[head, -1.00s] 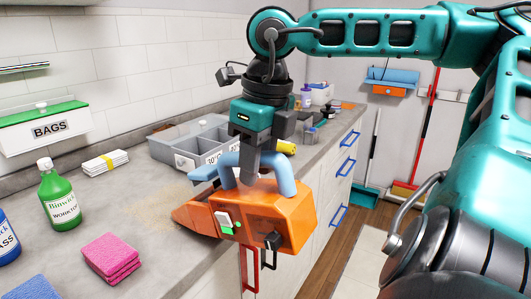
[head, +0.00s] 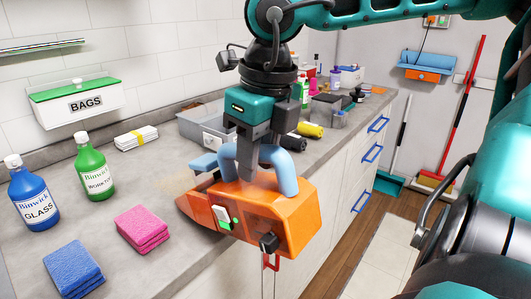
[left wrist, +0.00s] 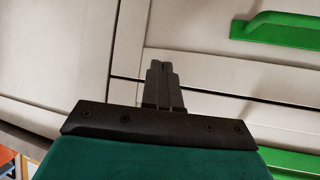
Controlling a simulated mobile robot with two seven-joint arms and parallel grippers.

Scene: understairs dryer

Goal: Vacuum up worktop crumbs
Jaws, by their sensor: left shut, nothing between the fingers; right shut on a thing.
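An orange handheld vacuum (head: 275,215) with a blue handle hangs from my right gripper (head: 258,165), which is shut on the handle. The vacuum is over the worktop's front edge, its nozzle pointing left over the worktop (head: 140,265). A patch of tan crumbs (head: 175,184) lies on the worktop just behind the nozzle, partly hidden by it. I cannot tell whether the nozzle touches the surface. My left gripper (left wrist: 163,75) is shut and empty in the left wrist view, in front of pale cabinet fronts with green handles (left wrist: 285,27).
Blue (head: 33,195) and green (head: 93,168) bottles, a pink sponge stack (head: 141,228), a blue one (head: 73,268) and folded cloths (head: 136,138) stand left on the worktop. A grey bin (head: 205,125) and yellow roll (head: 310,130) lie behind the vacuum.

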